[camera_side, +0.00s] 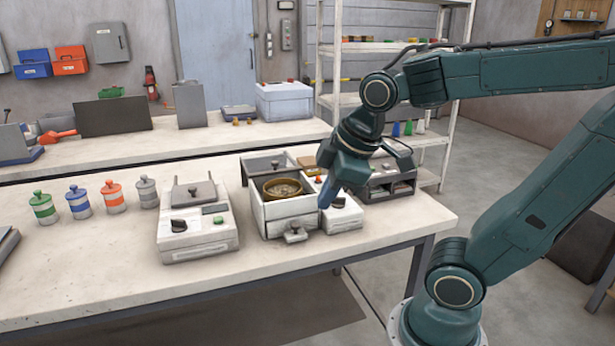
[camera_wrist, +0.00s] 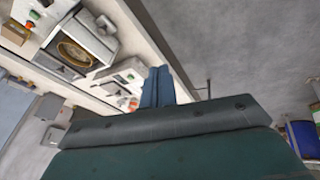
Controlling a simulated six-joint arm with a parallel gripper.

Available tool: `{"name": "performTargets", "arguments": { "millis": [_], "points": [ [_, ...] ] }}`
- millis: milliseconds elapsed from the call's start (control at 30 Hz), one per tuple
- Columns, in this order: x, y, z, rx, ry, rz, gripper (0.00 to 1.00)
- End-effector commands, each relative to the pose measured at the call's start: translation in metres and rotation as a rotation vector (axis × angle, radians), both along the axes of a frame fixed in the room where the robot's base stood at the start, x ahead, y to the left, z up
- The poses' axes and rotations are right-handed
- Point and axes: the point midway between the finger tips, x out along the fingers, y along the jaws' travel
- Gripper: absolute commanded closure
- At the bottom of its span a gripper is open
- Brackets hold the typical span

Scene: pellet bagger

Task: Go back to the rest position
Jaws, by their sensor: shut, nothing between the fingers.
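My gripper (camera_side: 325,200) is shut and empty. In the side view its blue fingers point down over the right part of the pellet bagger (camera_side: 281,221), near the bagger's black knob (camera_side: 346,226); whether they touch it I cannot tell. The bagger is a pale box with an open top, and a round brass-coloured pan (camera_side: 283,188) sits in it. In the wrist view my blue fingers (camera_wrist: 157,85) are close together at the middle, and the pan (camera_wrist: 76,53) shows at the upper left.
A scale-like device (camera_side: 196,232) with a black knob and green button stands left of the bagger. Several lidded canisters (camera_side: 113,197) stand further left. A dark open-fronted unit (camera_side: 388,176) stands behind my gripper.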

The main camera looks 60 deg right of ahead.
Motion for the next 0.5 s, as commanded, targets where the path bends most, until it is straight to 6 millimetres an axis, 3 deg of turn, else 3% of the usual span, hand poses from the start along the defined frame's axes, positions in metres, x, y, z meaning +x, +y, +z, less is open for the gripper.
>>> {"name": "performTargets", "arguments": {
  "millis": [300, 500],
  "points": [
    [-0.034, 0.017, 0.008, 0.191, -0.074, -0.308, 1.00],
    [-0.045, 0.022, 0.009, 0.261, -0.091, -0.415, 1.00]
  ]
}}
